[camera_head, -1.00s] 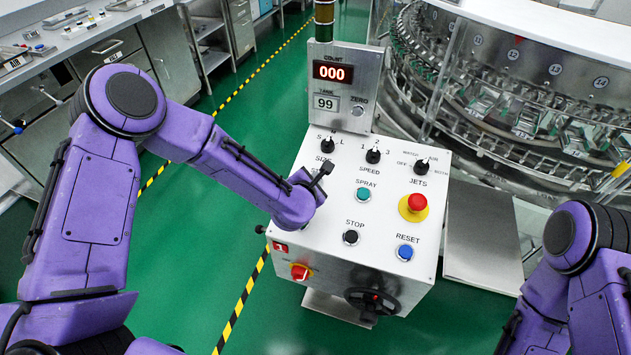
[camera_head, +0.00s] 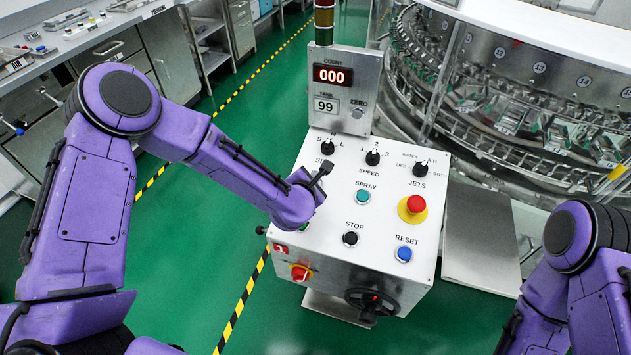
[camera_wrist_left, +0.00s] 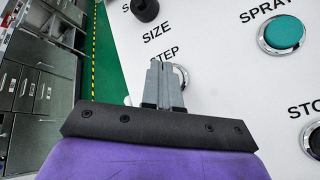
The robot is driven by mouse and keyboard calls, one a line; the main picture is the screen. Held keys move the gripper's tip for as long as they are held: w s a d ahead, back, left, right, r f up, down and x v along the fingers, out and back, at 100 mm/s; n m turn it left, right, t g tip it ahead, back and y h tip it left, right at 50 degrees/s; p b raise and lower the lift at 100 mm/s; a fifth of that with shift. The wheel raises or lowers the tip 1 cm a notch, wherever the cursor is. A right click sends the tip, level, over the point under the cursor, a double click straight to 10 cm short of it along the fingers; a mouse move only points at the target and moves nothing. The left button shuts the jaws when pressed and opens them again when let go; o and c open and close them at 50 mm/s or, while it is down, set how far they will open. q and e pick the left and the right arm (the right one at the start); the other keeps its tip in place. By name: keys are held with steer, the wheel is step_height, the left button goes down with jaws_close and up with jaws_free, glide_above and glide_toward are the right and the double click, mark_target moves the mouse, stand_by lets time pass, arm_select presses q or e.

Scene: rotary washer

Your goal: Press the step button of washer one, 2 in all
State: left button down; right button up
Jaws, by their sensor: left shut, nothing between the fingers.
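The control box (camera_head: 330,215) of washer one has a white sloped panel and a red "1" tag (camera_head: 281,249). The step button (camera_wrist_left: 181,76) shows in the left wrist view only as part of a metal ring, mostly hidden behind my fingers; its label is partly covered. My left gripper (camera_wrist_left: 162,68) is shut and empty, its fingertips over or against the button; I cannot tell whether they touch. In the head view my left wrist covers the panel's left side. The count display (camera_head: 332,74) reads 000. My right gripper is out of view.
The spray button (camera_head: 363,196), stop button (camera_head: 351,239), reset button (camera_head: 404,254) and red emergency stop (camera_head: 415,204) are nearby. The size knob (camera_head: 327,147) stands just above my left wrist. The rotary washer (camera_head: 520,100) is behind right; green floor is free at left.

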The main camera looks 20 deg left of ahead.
arm_select(q)
steer(key=r+p, duration=0.2)
steer(key=s+r+p, duration=0.1)
steer(key=r, duration=0.1)
steer(key=shift+s+r+p, duration=0.15)
steer(key=shift+r+p, duration=0.25)
stand_by(0.6)
